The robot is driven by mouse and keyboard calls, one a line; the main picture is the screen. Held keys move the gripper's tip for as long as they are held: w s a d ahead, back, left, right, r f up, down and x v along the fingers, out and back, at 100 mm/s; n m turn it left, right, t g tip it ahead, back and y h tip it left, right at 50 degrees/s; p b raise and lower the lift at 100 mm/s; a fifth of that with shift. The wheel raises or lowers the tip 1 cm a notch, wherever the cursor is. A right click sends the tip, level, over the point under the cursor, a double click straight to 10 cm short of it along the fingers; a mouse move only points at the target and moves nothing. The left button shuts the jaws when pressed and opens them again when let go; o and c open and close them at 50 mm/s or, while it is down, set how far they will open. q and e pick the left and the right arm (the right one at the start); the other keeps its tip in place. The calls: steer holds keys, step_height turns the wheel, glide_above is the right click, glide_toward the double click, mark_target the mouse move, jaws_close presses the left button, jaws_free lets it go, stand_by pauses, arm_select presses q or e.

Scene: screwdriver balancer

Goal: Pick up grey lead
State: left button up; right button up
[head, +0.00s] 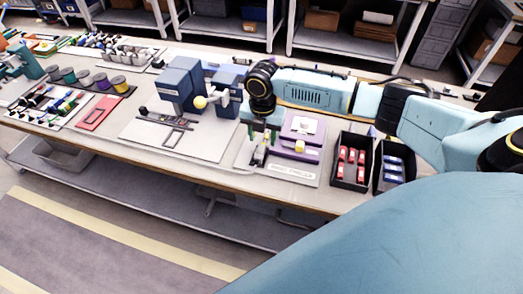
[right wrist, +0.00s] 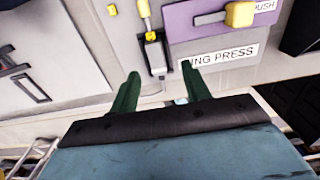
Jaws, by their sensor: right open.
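The grey lead (right wrist: 155,52) shows in the right wrist view as a grey and black plug with a small yellow mark. Nothing is between the fingertips that I can see gripped. In the head view my right gripper (head: 260,128) hangs over the ring press board (head: 303,177), partly covering the lead. My left gripper is not in view.
A purple plate (head: 313,123) with a yellow knob (head: 299,146) stands right of the gripper. Black bins with red parts (head: 345,185) and blue parts (head: 378,187) are further right. A blue machine (head: 181,80) on a grey board is to the left.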

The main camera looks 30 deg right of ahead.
mark_target(260, 150)
steer(key=f, duration=0.5)
steer(key=shift+w+a+f+b, duration=0.2)
steer(key=shift+a+f+b, duration=0.05)
steer(key=shift+f+b, duration=0.05)
steer(key=shift+c, duration=0.2)
steer(key=c, duration=1)
